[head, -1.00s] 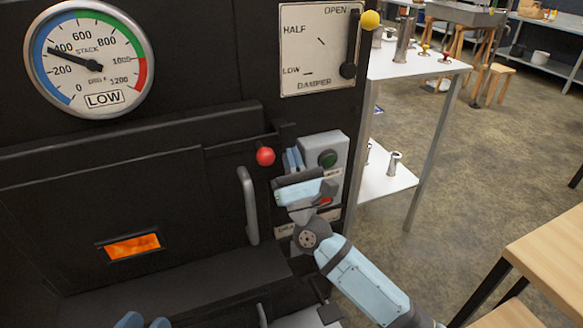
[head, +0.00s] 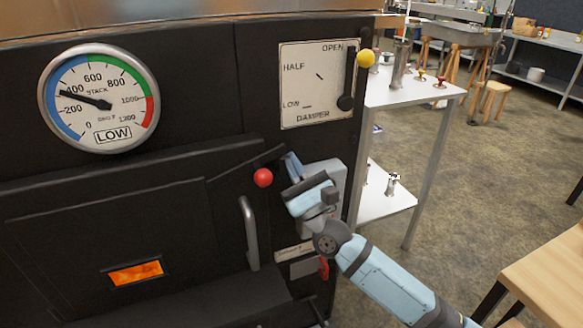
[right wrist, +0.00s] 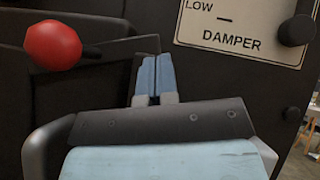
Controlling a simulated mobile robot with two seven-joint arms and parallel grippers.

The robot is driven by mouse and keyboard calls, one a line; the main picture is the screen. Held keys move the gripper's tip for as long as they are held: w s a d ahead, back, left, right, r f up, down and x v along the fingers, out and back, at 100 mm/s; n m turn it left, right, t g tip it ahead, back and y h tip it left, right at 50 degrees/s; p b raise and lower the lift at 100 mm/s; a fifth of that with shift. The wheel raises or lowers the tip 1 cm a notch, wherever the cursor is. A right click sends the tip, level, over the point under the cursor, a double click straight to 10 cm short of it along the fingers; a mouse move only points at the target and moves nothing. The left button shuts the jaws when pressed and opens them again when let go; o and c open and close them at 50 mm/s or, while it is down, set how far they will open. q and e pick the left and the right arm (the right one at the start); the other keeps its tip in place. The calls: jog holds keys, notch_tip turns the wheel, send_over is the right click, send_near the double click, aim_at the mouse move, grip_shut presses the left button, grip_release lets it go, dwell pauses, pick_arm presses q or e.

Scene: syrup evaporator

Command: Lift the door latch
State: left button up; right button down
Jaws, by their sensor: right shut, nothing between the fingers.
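The door latch is a dark bar with a red ball knob (head: 263,177) on the black furnace door. The knob also shows at the upper left of the right wrist view (right wrist: 52,45), with the bar running right from it. My right gripper (head: 291,163) is right of the knob, near the bar's right end. Its blue fingers (right wrist: 154,76) are together and empty, their tips just below the bar in the wrist view. I cannot tell whether they touch it. My left gripper is out of view.
A grey door handle (head: 249,232) stands below the knob. A stack gauge (head: 98,98) is at upper left, the damper plate (head: 318,85) above my gripper. A white shelf unit (head: 405,92) stands to the right, a wooden table (head: 545,255) at lower right.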

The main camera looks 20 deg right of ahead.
pick_arm(q)
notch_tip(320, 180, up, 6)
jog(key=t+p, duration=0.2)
jog(key=p, duration=0.2)
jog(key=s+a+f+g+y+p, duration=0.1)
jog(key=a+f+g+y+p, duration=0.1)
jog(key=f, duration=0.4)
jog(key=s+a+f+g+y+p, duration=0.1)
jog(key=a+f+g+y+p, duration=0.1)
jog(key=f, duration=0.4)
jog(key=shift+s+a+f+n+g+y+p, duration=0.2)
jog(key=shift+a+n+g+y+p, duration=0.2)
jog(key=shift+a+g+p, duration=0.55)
pick_arm(e)
jog(key=a+r+n+g+y, duration=0.4)
jog(key=r+n+g+y, duration=0.2)
jog(key=r+n, duration=0.3)
jog(key=shift+r+n+g, duration=0.2)
jog(key=shift+n+g, duration=0.2)
jog(key=shift+n, duration=0.5)
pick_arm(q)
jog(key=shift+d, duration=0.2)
pick_arm(e)
jog(key=shift+s+r, duration=0.1)
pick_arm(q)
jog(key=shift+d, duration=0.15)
